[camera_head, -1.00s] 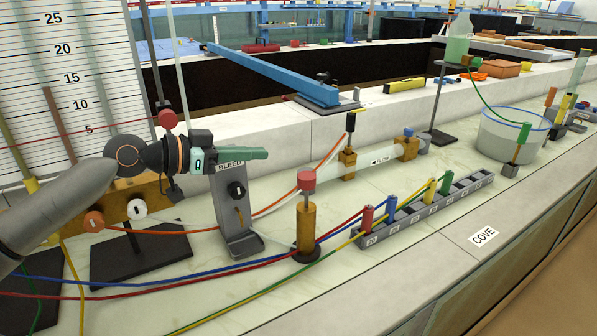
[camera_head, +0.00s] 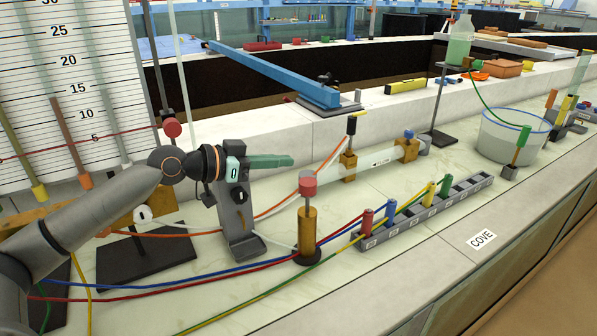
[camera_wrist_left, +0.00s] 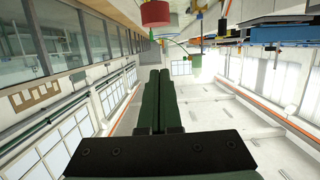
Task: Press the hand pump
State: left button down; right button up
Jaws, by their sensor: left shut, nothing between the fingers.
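The hand pump (camera_head: 307,228) is an upright brass cylinder on a dark round base, with a red cap (camera_head: 308,181) on a pale rod. In the left wrist view the closed fingers (camera_wrist_left: 158,72) point away, and a red cap-like part (camera_wrist_left: 155,14) shows at the top edge. My right gripper is out of view.
The bleed stand (camera_head: 236,215) is partly behind my left gripper. A grey socket strip (camera_head: 415,215) with coloured plugs lies right of the pump. Blue, red, yellow and green hoses run around the pump base. The bench front near the COVE label (camera_head: 482,238) is clear.

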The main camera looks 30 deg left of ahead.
aim_at(300, 184)
pick_arm(q)
jog(key=p+x, duration=0.1)
jog(key=x, duration=0.4)
jog(key=shift+f, duration=0.1)
notch_tip(300, 184, down, 4)
jog(key=shift+s+r, duration=0.1)
jog(key=shift+s, duration=0.05)
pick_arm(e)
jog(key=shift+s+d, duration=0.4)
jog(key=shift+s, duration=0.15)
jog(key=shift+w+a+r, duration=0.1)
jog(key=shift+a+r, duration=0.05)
pick_arm(q)
notch_tip(300, 184, down, 5)
jog(key=b, duration=0.5)
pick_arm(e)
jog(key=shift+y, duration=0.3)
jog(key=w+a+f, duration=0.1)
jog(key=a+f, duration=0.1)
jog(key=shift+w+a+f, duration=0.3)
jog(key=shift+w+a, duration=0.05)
pick_arm(q)
jog(key=shift+f, duration=0.2)
